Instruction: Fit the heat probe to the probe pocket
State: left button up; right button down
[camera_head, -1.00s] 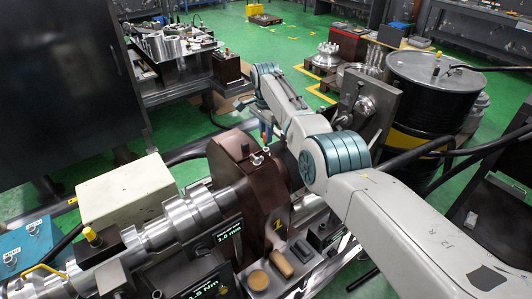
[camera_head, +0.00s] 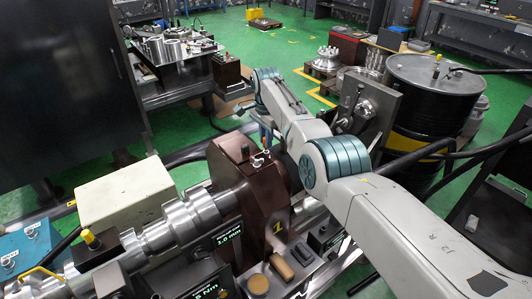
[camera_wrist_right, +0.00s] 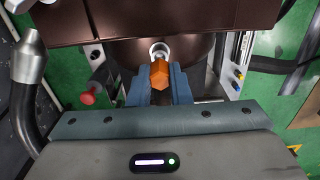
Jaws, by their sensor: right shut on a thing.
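My right gripper (camera_wrist_right: 160,88) is shut on an orange hexagonal piece in the right wrist view, which I take to be the heat probe (camera_wrist_right: 159,74). Just beyond its far end is a round silver fitting (camera_wrist_right: 158,48) at the brown housing, perhaps the probe pocket. I cannot tell whether the probe touches it or sits in it. In the head view the blue fingers of my right gripper (camera_head: 265,131) show small behind the brown housing (camera_head: 240,185); the probe is hardly visible there. My left gripper is not in view.
A silver stepped shaft (camera_head: 170,225) runs left from the housing. A cream box (camera_head: 125,193) stands behind the shaft. A black drum (camera_head: 433,95) and a grey bracket plate (camera_head: 368,103) stand beyond my arm. A red knob (camera_wrist_right: 88,99) is left of the fingers.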

jog(key=shift+f+b, duration=0.75)
jog(key=shift+f, duration=0.3)
dwell(0.4)
jog(key=c, duration=1.3)
grip_release()
jog(key=shift+o, duration=0.2)
